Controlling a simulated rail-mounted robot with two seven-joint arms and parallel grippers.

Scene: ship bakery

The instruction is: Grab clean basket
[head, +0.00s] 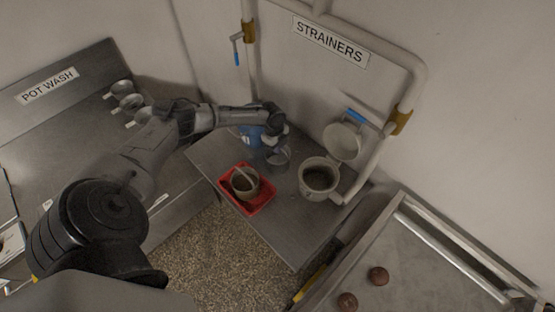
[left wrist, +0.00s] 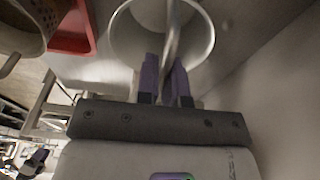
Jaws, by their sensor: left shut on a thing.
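My left gripper (head: 279,146) reaches over the metal table, and its purple fingers (left wrist: 165,80) are shut on the bar-like handle of a grey round basket (left wrist: 118,38). In the head view this basket (head: 279,160) is small and partly hidden under the gripper. I see a plain pale inside in the left wrist view. A second basket (head: 244,183), darker inside, sits in a red tray (head: 263,205) to the left and nearer. Its perforated side (left wrist: 30,25) shows at the top left of the wrist view. My right gripper is out of view.
An open strainer housing (head: 319,180) with a dark inside and raised lid (head: 343,140) stands right of the held basket. A blue container (head: 249,134) is behind my gripper. Pipes run along the wall. A tray-like counter with two brown round things (head: 378,276) is at lower right.

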